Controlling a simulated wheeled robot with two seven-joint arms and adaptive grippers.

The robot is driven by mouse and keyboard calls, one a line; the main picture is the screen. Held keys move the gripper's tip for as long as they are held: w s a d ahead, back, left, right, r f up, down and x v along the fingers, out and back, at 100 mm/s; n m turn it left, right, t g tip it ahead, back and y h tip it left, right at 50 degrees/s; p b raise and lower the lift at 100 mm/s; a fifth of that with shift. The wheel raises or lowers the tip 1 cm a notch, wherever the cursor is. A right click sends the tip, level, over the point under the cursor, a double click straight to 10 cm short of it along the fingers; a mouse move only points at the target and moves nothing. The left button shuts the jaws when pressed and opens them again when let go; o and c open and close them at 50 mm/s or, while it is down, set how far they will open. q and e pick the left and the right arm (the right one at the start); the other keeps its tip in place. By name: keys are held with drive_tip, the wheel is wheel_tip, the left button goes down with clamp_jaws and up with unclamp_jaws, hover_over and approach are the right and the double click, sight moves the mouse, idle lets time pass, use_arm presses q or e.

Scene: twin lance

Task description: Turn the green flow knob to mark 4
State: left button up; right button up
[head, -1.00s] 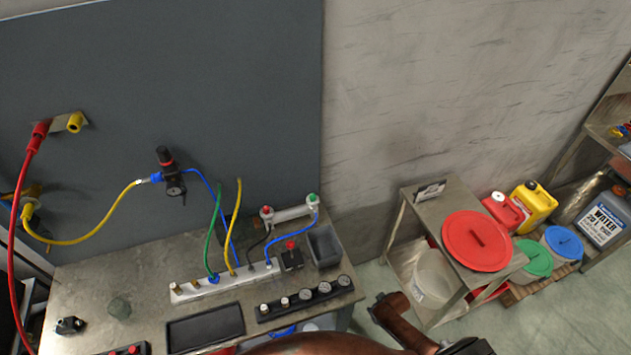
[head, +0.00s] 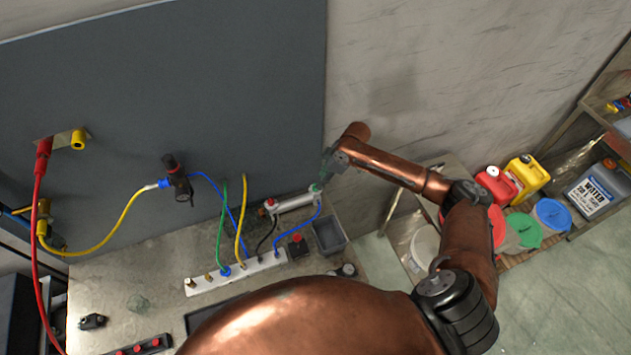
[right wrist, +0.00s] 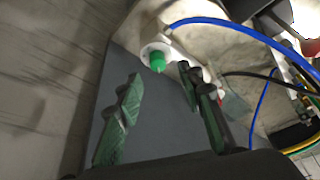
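The green flow knob (head: 316,188) sits on the right end fitting of a pale cylinder (head: 296,201) at the back of the workbench. In the right wrist view the green knob (right wrist: 157,62) stands on a white round base, just beyond the fingertips and roughly between them. My right gripper (head: 329,168) is close behind and above the knob in the head view. Its two green fingers are spread open and empty in the right wrist view (right wrist: 159,80); no contact with the knob shows. The marks around the knob are too small to read. My left gripper is out of view.
A red knob (head: 268,204) is at the cylinder's left end. A blue hose (head: 302,228) runs from the knob's fitting to a white manifold (head: 238,275). A grey bin (head: 328,235) stands in front. The grey panel (head: 200,90) is close behind. My right arm hides the bench front.

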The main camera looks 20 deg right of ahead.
drive_tip(key=x, duration=0.4)
drive_tip(key=shift+w+d+p, duration=0.1)
drive_tip(key=shift+w+p, duration=0.05)
drive_tip(key=shift+p, duration=0.2)
drive_tip(key=shift+w+f, duration=0.1)
drive_tip(key=shift+f, duration=0.25)
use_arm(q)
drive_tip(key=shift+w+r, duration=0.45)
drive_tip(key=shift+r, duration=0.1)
use_arm(e)
drive_tip(key=shift+f, duration=0.25)
drive_tip(key=shift+c, duration=0.5)
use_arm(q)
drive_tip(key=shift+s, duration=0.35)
use_arm(e)
clamp_jaws()
